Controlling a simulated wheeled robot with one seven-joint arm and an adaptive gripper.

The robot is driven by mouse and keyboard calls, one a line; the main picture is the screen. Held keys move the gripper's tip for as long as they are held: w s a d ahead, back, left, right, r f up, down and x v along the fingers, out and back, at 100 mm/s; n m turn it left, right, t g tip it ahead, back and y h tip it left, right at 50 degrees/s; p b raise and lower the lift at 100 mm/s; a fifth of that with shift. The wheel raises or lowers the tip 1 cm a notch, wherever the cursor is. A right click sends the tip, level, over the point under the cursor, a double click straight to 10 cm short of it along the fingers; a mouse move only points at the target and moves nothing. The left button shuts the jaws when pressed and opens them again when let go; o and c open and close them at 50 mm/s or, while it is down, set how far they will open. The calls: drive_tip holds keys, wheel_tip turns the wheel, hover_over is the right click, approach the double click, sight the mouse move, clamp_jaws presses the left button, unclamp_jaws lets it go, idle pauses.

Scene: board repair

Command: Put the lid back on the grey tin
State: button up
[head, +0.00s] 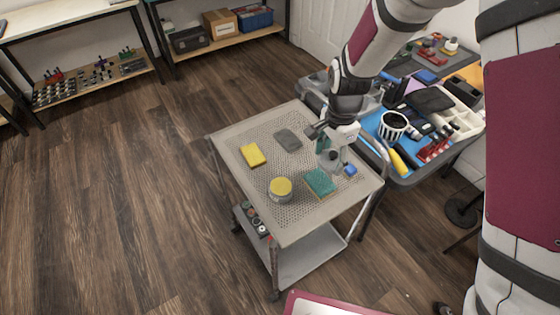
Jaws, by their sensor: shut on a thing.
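The grey tin (280,196) stands upright on the perforated top of a grey cart (232,138), near its front left. Its top shows a round yellow surface, with no lid seen over it. My gripper (331,152) points down over the right part of the cart, behind the green sponge and to the right of the tin. It is shut on a small greyish thing (332,163) that looks like the lid, though it is too small to be sure. The fingertips are partly hard to make out. I cannot tell whether the held thing touches the cart top.
A green sponge (319,182) lies between the tin and my gripper. A yellow sponge (252,154), a dark grey pad (288,140) and a small blue block (350,170) also lie on the cart. A crowded workbench with a striped cup (392,126) stands close behind right.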

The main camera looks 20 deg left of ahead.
drive_tip(key=s+a+m+p, duration=0.1)
drive_tip(key=s+a+m, duration=0.5)
drive_tip(key=a, duration=0.6)
drive_tip(key=b, duration=0.3)
hover_over(279, 185)
drive_tip(key=shift+f, duration=2.5)
drive_tip(key=shift+s+f+b, duration=0.1)
drive_tip(key=shift+f+b, duration=0.2)
drive_tip(key=shift+f, duration=0.55)
drive_tip(key=shift+p, duration=0.5)
drive_tip(key=shift+f+p, duration=0.2)
drive_tip(key=shift+p, duration=0.2)
drive_tip(key=o, duration=1)
drive_tip(key=shift+o, duration=0.2)
drive_tip(key=o, duration=0.4)
